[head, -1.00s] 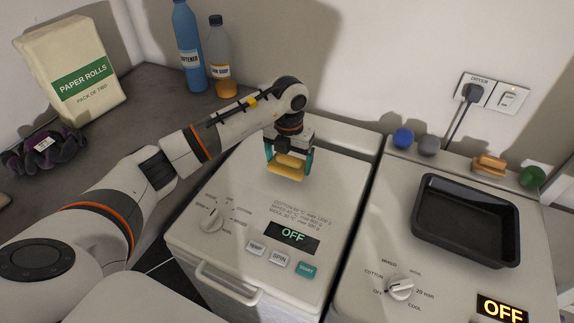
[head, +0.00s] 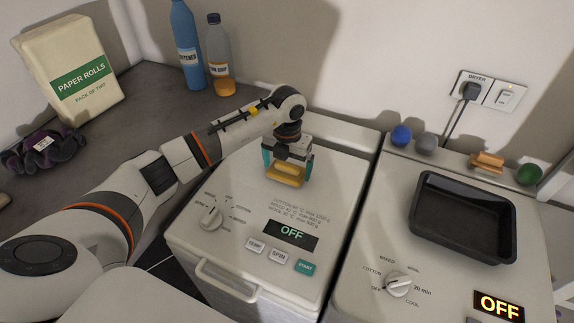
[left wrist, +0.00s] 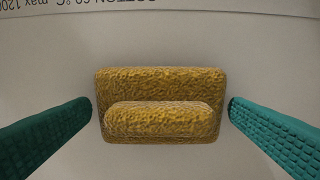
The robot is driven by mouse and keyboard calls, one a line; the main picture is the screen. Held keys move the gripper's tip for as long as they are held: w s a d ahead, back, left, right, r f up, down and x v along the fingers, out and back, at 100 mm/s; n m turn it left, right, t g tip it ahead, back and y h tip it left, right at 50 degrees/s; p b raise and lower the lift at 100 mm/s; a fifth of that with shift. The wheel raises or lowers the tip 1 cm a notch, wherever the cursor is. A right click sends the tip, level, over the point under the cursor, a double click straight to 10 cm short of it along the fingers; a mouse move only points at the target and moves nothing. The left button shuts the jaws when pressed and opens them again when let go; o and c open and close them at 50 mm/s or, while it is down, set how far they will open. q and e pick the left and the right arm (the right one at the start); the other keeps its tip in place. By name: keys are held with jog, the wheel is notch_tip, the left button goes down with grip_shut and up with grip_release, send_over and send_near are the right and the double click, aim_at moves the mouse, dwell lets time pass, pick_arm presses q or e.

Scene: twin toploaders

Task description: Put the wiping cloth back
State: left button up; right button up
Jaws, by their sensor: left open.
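The wiping cloth is a yellow, rough-textured folded block (head: 285,177) on the white lid of the left machine (head: 345,178). It also shows in the left wrist view (left wrist: 160,84), centred, with a raised narrower fold along its lower part. My left gripper (head: 287,176) points down at the cloth with its teal fingers open. In the left wrist view the two fingers (left wrist: 160,110) stand on either side of the cloth, with a small gap at each side. My right gripper is not in view.
A black tray (head: 428,225) lies on the right machine (head: 365,240). Several coloured balls and an orange-brown block (head: 487,161) line its back ledge. Bottles (head: 187,50), a paper rolls pack (head: 68,75) and a dark purple bundle (head: 45,150) stand on the left counter.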

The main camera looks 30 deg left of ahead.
aim_at(287, 165)
pick_arm(q)
notch_tip(287, 165, up, 12)
jog(key=b, duration=0.2)
jog(key=shift+f, duration=0.2)
jog(key=shift+r, duration=0.1)
